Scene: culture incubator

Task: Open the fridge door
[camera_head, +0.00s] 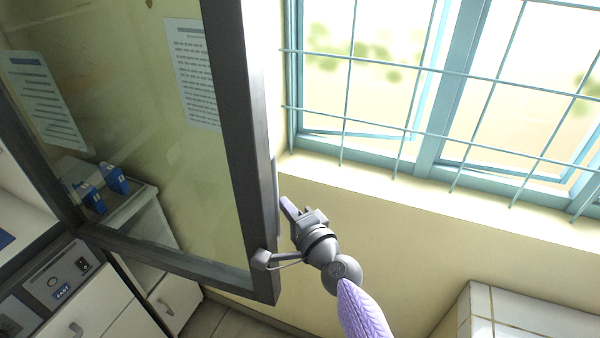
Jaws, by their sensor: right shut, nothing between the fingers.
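The fridge door (245,150) is a glass pane in a dark grey frame. It stands swung out from the cabinet, whose white inside (18,195) shows at the left edge. A thin pale upright strip (275,185), perhaps the handle, runs along the door's free edge. My right gripper (291,207) is shut and empty just right of that edge, near the door's lower corner. Whether it touches the door I cannot tell. My left gripper is not in view.
Through the glass show paper notices (192,75) and blue boxes (116,179) on a white cabinet. A control panel (62,280) sits at lower left. A barred window (440,75) is at upper right, and a white tiled block (510,318) at lower right.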

